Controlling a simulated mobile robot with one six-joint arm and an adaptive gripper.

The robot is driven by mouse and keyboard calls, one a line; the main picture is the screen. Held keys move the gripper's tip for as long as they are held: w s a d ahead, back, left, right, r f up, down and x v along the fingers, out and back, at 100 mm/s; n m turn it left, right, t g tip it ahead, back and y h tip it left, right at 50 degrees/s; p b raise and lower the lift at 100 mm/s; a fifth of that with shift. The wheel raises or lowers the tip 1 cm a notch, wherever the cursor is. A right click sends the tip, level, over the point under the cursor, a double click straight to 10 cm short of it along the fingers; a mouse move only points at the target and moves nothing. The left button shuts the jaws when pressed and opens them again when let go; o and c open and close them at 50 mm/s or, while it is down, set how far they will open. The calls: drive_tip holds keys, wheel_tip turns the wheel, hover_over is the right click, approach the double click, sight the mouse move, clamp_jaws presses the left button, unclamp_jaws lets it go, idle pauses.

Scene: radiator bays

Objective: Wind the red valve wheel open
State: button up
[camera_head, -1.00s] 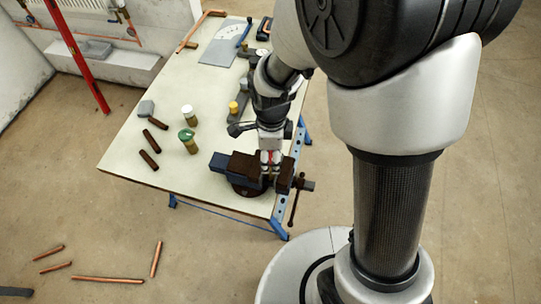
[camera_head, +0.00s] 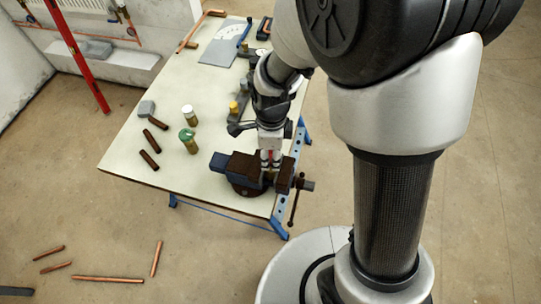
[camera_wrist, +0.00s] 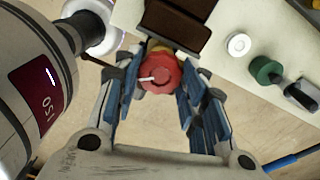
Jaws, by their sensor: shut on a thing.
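The red valve wheel (camera_wrist: 160,76) sits between the two blue-padded fingers of my gripper (camera_wrist: 157,95) in the wrist view. It has a white mark on its face, and some brass shows behind it. My gripper is shut on the wheel. In the head view my gripper (camera_head: 270,163) points down at the vise (camera_head: 240,168) on the bench's near corner. Only a little red shows between the fingers there. The valve body is mostly hidden by the fingers and the vise jaws. The brown vise jaw (camera_wrist: 176,24) also shows in the wrist view, close beyond the wheel.
The vise handle (camera_head: 294,205) hangs at the right. Copper pipes (camera_head: 108,279) lie on the floor.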

drive_tip(key=c, duration=0.5)
drive_tip(key=shift+o, duration=0.2)
drive_tip(key=n, duration=1)
drive_tip(key=shift+n, duration=0.4)
drive_tip(key=n, duration=0.4)
drive_tip(key=shift+s+n, duration=0.1)
drive_tip(key=shift+n, duration=0.2)
drive_tip(key=n, duration=0.5)
drive_tip(key=shift+f+n, duration=0.1)
drive_tip(key=shift+n, duration=0.3)
drive_tip(key=n, duration=0.5)
drive_tip(key=shift+s+d+n, duration=0.1)
drive_tip(key=shift+s+n, duration=0.05)
drive_tip(key=shift+n, duration=0.25)
drive_tip(key=o, duration=0.8)
drive_tip(key=shift+n, duration=0.6)
drive_tip(key=o, duration=0.3)
drive_tip(key=shift+w, duration=0.2)
